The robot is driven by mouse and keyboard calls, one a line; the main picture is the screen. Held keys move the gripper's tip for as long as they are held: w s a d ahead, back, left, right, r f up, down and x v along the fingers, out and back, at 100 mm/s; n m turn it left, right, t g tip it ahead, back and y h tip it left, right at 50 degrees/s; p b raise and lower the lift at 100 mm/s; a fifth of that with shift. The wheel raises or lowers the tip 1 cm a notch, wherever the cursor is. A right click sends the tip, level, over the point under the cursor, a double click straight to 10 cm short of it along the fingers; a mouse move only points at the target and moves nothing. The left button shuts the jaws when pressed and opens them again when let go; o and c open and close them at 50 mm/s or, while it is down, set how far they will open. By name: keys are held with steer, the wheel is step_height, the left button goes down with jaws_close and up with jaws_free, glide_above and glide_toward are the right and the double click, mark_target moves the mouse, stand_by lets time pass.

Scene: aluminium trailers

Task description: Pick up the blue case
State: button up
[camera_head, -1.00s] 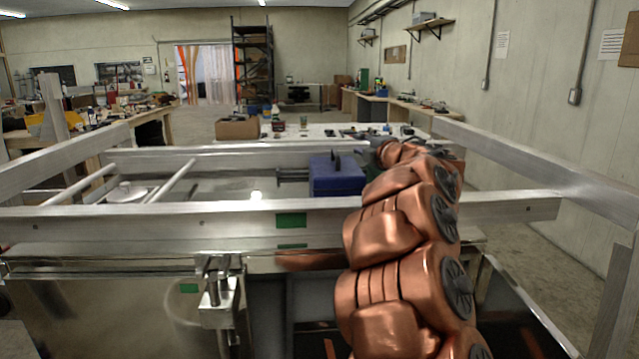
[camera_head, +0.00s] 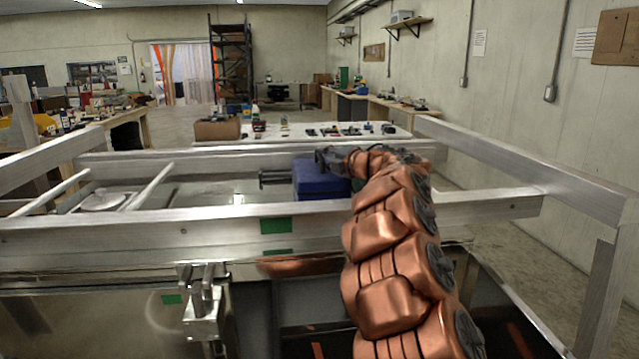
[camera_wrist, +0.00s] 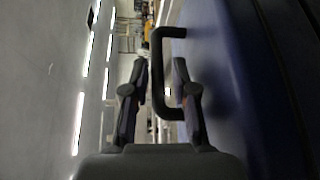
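The blue case (camera_head: 318,182) sits inside the aluminium trailer (camera_head: 60,232), just behind its near rail, partly hidden by my copper arm. In the wrist view the case (camera_wrist: 225,75) fills the right side, with its dark handle (camera_wrist: 157,75) standing out from it. My gripper (camera_wrist: 158,75) is open, with one finger on each side of the handle. The fingers look apart from the handle, but I cannot tell how deep it lies between them. In the head view my gripper (camera_head: 325,158) is small and dark at the top of the case.
Trailer rails run along both sides, with a long one (camera_head: 490,208) in front of the case. A metal latch (camera_head: 202,305) is on the near wall. A white table (camera_head: 290,133) with tools and a cardboard box (camera_head: 217,129) stands beyond the trailer.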

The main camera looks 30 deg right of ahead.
steer(key=shift+w+r, duration=0.1)
steer(key=shift+w, duration=0.9)
steer(key=shift+w+f, duration=0.2)
steer(key=shift+w, duration=0.15)
jaws_close()
steer(key=shift+r, duration=0.1)
